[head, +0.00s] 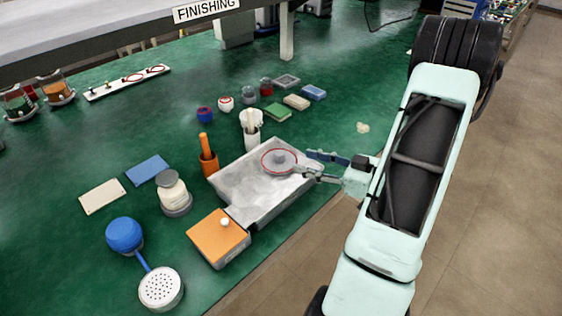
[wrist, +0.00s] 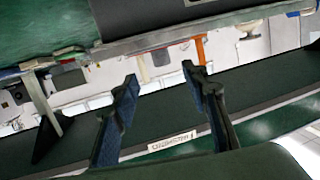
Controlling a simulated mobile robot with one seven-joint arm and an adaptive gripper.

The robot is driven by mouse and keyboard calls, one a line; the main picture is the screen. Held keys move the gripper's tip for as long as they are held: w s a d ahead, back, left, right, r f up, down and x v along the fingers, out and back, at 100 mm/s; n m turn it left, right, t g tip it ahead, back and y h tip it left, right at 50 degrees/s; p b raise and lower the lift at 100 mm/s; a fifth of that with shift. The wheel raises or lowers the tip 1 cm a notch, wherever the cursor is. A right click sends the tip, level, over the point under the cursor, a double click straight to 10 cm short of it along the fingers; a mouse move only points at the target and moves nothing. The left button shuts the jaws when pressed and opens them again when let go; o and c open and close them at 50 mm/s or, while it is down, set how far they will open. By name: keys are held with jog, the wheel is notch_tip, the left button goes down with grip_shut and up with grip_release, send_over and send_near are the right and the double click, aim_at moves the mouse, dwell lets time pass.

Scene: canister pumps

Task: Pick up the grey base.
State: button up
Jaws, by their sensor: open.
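A round grey base (head: 281,161) with a red ring around it lies on the grey metal tray (head: 240,190), near its right far corner. My gripper (head: 315,163) is at the right edge of the tray, just right of the base, with its fingers apart and pointing left towards it. Whether a finger touches the base cannot be told. In the wrist view my gripper (wrist: 160,82) is open with nothing between its fingers, and I cannot make out the base there. A cream canister (head: 172,188) with a grey foot stands left of the tray.
An orange block (head: 217,238) with a white knob stands at the tray's near side. An orange holder (head: 208,160) and a white cup (head: 251,135) stand behind it. A blue ball and perforated head (head: 160,287) lie front left.

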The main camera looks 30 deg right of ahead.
aim_at(279, 152)
jog(key=x, duration=0.9)
jog(key=shift+w+a+f, duration=0.1)
jog(key=shift+w+a, duration=0.1)
jog(key=shift+a, duration=0.1)
grip_shut()
